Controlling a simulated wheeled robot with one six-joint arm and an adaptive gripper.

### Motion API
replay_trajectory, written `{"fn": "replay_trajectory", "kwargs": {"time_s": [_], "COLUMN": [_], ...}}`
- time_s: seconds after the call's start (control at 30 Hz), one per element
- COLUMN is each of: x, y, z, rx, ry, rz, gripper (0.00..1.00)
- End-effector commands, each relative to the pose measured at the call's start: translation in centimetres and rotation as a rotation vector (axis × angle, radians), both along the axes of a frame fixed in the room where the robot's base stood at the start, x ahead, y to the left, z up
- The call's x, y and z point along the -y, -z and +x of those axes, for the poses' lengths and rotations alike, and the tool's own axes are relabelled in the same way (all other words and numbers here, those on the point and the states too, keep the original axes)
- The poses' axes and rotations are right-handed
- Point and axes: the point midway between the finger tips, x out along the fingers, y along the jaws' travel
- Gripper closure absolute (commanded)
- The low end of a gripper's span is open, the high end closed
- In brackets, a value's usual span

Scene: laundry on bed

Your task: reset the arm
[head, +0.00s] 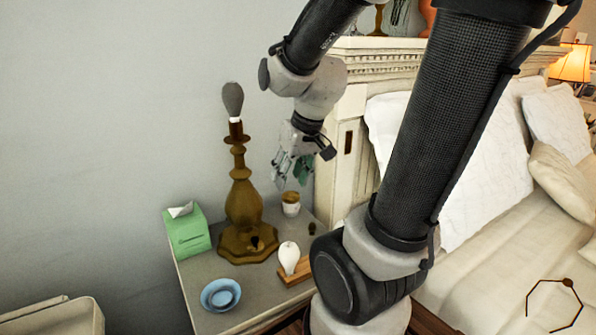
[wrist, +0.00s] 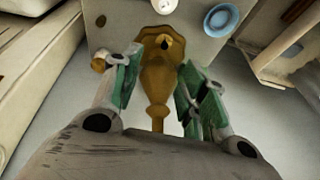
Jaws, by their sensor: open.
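My gripper (head: 290,172) hangs in the air above the nightstand, beside the upper right of the brass lamp base in the head view. In the wrist view its two green-padded fingers (wrist: 155,90) are spread apart and nothing is between their tips that I can see held. The brass lamp base (head: 243,205) stands upright on the nightstand, with a dark grey bulb (head: 233,100) at its top. In the wrist view the lamp (wrist: 154,75) lies behind the gap between the fingers; I cannot tell the distance.
The nightstand (head: 200,295) holds a green tissue box (head: 187,232), a blue bowl (head: 221,295), a white bulb (head: 289,257) on a wooden block (head: 297,273) and a small cup (head: 291,206). The bed (head: 490,270) and its headboard (head: 345,140) stand to the right. A grey wall is behind.

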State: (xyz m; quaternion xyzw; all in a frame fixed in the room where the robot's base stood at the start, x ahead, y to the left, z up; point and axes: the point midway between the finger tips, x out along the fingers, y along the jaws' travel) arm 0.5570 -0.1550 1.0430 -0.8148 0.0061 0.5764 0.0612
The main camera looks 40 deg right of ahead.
Motion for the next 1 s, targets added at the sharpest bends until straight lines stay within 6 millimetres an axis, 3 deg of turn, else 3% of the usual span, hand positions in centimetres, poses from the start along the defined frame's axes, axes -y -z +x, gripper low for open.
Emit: {"fn": "replay_trajectory", "kwargs": {"time_s": [0.67,0.77,1.0], "x": [-0.2,-0.2,-0.1], "y": [-0.2,0.2,-4.5], "z": [-0.7,-2.7,-8.3], "rx": [-0.014,-0.098,-0.102], "ry": [0.003,0.009,-0.031], "rz": [0.005,0.007,-0.061], "gripper": [0.57,0.57,0.57]}}
